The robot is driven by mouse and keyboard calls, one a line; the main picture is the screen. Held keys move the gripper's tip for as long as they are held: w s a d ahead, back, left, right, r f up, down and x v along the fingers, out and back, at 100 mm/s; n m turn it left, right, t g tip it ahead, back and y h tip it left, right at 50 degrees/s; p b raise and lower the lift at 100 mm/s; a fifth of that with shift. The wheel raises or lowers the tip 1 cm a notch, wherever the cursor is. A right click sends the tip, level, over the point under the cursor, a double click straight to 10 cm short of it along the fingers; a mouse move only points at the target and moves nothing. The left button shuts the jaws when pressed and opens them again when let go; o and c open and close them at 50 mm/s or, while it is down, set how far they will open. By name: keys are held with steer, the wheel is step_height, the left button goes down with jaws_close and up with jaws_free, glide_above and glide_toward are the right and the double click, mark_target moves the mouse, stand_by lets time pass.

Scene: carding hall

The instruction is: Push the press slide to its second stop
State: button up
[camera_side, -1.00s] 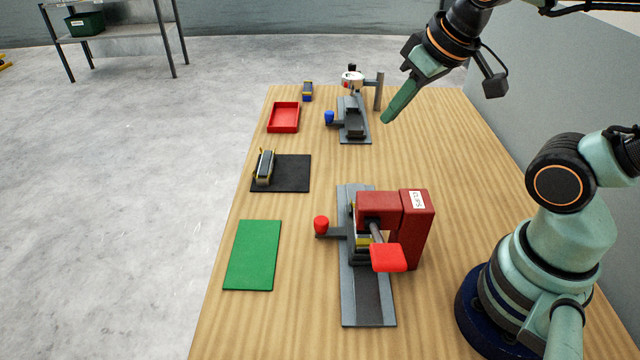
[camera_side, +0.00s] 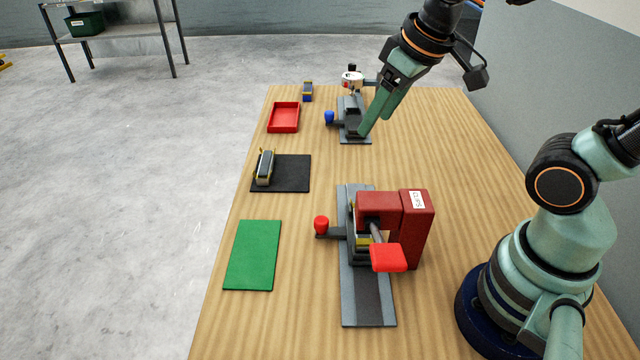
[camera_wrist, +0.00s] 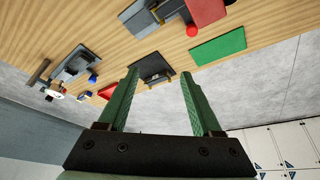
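The red press (camera_side: 418,235) stands on a long grey rail (camera_side: 358,298), with a red lever pad (camera_side: 388,257) at its front. A dark slide (camera_side: 338,232) with a red knob (camera_side: 321,224) sits on the rail at the press, partly hidden by it. A grey and yellow part shows under the press head. My gripper (camera_side: 375,125) is high over the far side of the table, in front of a second rail with a blue knob (camera_side: 329,117), and apart from the press. In the wrist view its two green fingers (camera_wrist: 160,78) are spread with nothing between them.
A black mat (camera_side: 293,173) holds a grey and yellow part (camera_side: 264,167). A green mat (camera_side: 253,255) is bare. An empty red tray (camera_side: 283,117), another small part (camera_side: 308,91) and a gauge (camera_side: 352,80) stand at the back. The table's right middle is clear.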

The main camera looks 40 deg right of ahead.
mark_target(321, 220)
steer(key=w+a+f+n+g, duration=0.5)
steer(key=a+f, duration=0.3)
steer(key=f, duration=0.1)
step_height(321, 220, down, 12)
steer(key=shift+r, duration=0.1)
stand_by(0.4)
jaws_close()
stand_by(1.3)
